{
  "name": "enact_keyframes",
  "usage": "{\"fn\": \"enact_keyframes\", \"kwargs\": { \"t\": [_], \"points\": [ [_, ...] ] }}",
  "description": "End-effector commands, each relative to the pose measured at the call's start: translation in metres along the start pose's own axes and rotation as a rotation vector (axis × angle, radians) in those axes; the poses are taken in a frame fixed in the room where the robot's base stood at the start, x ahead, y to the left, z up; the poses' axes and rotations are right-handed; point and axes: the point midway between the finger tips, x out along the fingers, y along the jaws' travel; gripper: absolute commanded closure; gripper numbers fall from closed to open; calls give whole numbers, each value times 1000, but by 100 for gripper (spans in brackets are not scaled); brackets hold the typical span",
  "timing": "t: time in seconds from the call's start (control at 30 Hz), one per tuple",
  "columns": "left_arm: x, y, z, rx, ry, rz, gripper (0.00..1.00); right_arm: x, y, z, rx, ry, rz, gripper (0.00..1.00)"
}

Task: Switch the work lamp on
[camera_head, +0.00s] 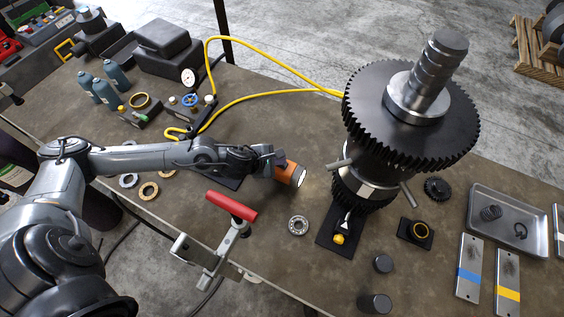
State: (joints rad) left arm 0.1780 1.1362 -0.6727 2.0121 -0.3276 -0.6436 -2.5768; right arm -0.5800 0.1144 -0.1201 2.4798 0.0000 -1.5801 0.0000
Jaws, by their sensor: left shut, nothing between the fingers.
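The work lamp (287,173) appears to be the orange cylinder right of the middle of the bench. Its round front faces right and looks pale and bright, with a lighter patch on the bench beside it. My left arm comes in from the left, and my left gripper (272,164) is at the lamp's rear left end. It is shut with nothing held. Whether its tips touch the lamp I cannot tell. The arm and gripper hide the lamp's back, and I see no switch. My right gripper is not in view.
A tall gear shaft (410,110) stands right of the lamp. A red-handled clamp (231,206) rises at the front edge, near my left forearm. A bearing ring (298,225) lies in front of the lamp. A yellow hose (255,97) loops behind. A metal tray (480,200) sits at the right.

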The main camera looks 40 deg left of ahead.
Motion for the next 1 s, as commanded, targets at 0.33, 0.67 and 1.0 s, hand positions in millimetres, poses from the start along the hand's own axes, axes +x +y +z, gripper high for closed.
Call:
{"fn": "enact_keyframes", "kwargs": {
  "t": [0.33,0.67,1.0],
  "points": [
    [-6,4,4,1,0,0,100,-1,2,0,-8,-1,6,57],
    [-9,6,6,1,-1,1,100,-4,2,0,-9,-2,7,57],
    [-30,22,22,2,0,1,100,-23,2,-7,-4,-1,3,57]
  ]
}}
